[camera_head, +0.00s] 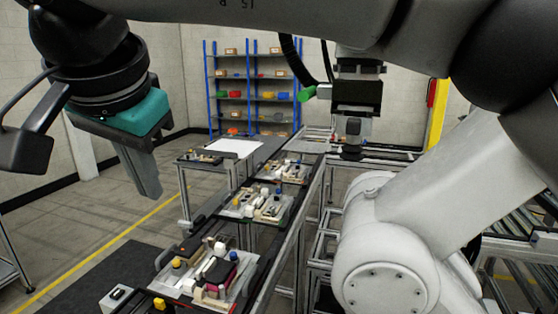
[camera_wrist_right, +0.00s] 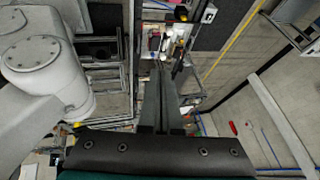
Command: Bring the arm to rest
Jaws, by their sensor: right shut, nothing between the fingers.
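My right gripper (camera_head: 152,192) hangs at the left of the head view, below its black wrist and teal mount. Its grey fingers are together, point down and hold nothing. They are in the air over the floor, apart from the fixtures. In the right wrist view the shut fingers (camera_wrist_right: 162,75) run up the middle, with floor and part of the pallet line beyond them. My white and dark arm links fill the top and right of the head view. My left gripper cannot be made out.
Pallets with small parts (camera_head: 205,272) stand along a line of framed benches right of the gripper. A blue-posted shelf (camera_head: 253,85) with coloured bins stands at the back. A dark tool head (camera_head: 357,97) hangs over the line. Floor with a yellow stripe (camera_head: 110,255) lies open at left.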

